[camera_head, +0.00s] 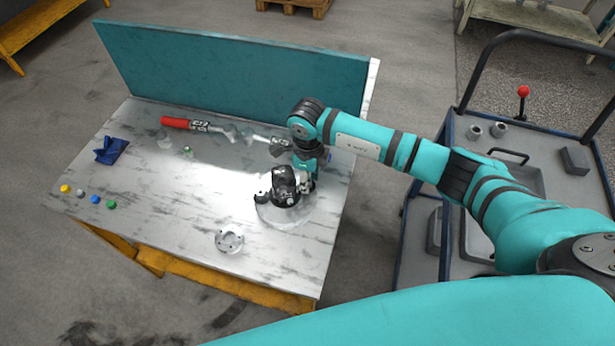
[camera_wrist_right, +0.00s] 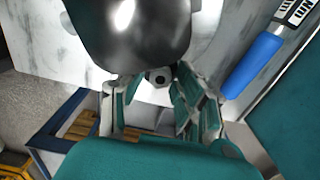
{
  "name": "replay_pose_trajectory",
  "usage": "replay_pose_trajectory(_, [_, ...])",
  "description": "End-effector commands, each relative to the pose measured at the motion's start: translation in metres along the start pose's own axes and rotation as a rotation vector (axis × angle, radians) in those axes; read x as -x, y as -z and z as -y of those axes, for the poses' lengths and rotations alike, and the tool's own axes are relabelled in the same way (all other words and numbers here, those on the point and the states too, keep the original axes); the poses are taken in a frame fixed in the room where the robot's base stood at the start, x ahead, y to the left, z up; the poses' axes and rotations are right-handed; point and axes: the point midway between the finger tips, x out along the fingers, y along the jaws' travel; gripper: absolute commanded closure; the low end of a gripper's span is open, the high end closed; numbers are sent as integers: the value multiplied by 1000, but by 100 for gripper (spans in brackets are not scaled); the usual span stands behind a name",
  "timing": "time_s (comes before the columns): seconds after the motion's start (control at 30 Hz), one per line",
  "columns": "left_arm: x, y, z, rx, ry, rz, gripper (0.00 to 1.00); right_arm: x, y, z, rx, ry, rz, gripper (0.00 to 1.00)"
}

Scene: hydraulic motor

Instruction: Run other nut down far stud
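The black hydraulic motor (camera_head: 284,187) stands on a round pale base (camera_head: 275,215) near the table's right side. My right gripper (camera_head: 306,184) reaches down at the motor's right side. In the right wrist view the motor's dark glossy body (camera_wrist_right: 130,30) fills the top. A small hex nut with a dark centre (camera_wrist_right: 158,78) shows between the fingertips of my right gripper (camera_wrist_right: 157,82). The fingers stand apart on both sides of it, with what looks like a small gap. The stud's thread cannot be made out. My left gripper is not in view.
The table (camera_head: 185,245) carries a red-handled tool (camera_head: 190,124), a blue cloth-like piece (camera_head: 110,149), small coloured caps and a round flange (camera_head: 229,241). A blue-handled tool (camera_wrist_right: 252,66) lies near the motor. A teal panel (camera_head: 230,75) borders the back; a cart (camera_head: 530,155) stands right.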

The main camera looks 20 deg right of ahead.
Motion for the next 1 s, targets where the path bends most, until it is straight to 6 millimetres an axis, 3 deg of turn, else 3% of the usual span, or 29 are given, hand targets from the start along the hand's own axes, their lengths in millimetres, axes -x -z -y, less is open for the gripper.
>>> replay_pose_trajectory(0.57, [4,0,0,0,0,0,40,10,0,0,1,1,-1,67])
replay_pose_trajectory(0.67, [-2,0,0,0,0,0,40,8,0,1,37,3,0,67])
replay_pose_trajectory(1.0, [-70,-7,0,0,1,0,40,1,0,2,681,7,0,67])
